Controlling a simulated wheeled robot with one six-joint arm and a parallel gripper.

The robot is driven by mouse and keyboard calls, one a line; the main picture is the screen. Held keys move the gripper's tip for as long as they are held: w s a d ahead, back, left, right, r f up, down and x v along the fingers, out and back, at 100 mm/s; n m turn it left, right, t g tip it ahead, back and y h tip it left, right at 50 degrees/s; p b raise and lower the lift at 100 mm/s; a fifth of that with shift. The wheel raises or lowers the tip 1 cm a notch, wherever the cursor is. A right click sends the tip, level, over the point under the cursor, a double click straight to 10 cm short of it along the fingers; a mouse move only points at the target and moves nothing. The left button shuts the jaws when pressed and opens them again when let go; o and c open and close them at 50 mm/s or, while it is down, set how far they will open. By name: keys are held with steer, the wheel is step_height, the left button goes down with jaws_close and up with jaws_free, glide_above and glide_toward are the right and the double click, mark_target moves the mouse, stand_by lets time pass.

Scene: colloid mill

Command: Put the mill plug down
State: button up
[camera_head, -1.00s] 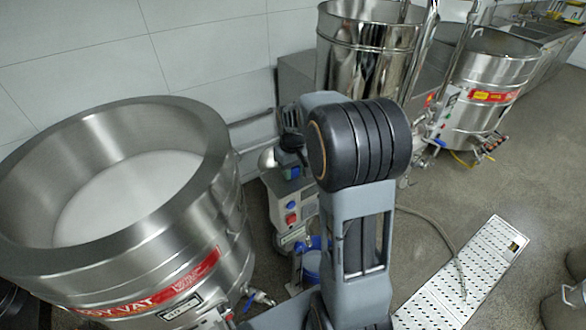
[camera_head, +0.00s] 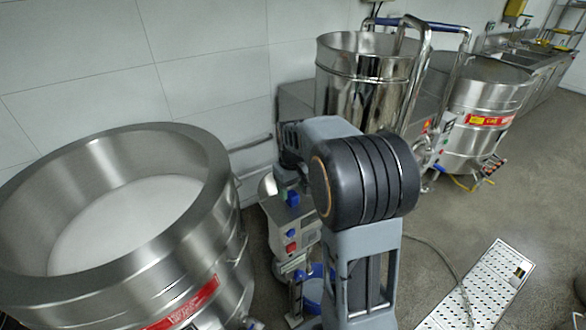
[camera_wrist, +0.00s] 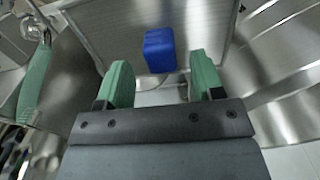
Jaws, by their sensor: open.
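The blue block (camera_wrist: 160,50), which I take to be the mill plug, sits just beyond and between my fingertips in the wrist view. It appears to rest against a grey metal surface, and a thin cord shows below it. My gripper (camera_wrist: 162,70) has two green fingers spread apart, with a gap on each side of the block. In the head view a small blue piece (camera_head: 292,198) shows above the grey mill housing (camera_head: 292,232), beside my arm. My arm hides most of the gripper there. Whether the fingers touch the block is not clear.
A large steel vat (camera_head: 215,160) with white contents stands at left. A tall steel vessel (camera_head: 365,85) and another vat (camera_head: 485,100) stand behind my arm. A perforated white floor grate (camera_head: 485,290) lies at right. A blue bucket (camera_head: 313,290) is below the mill.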

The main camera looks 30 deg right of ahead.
mark_target(293, 194)
step_height(293, 194, up, 8)
steer(key=s+a+f+t, duration=0.1)
steer(key=s+a, duration=0.3)
steer(key=s, duration=0.4)
steer(key=s+a+f+m+t, duration=0.1)
steer(key=s+a+t, duration=0.2)
steer(key=s+a, duration=0.2)
steer(key=s, duration=0.3)
steer(key=shift+a+f+t, duration=0.15)
steer(key=shift+f+t, duration=0.1)
steer(key=shift+t, duration=0.05)
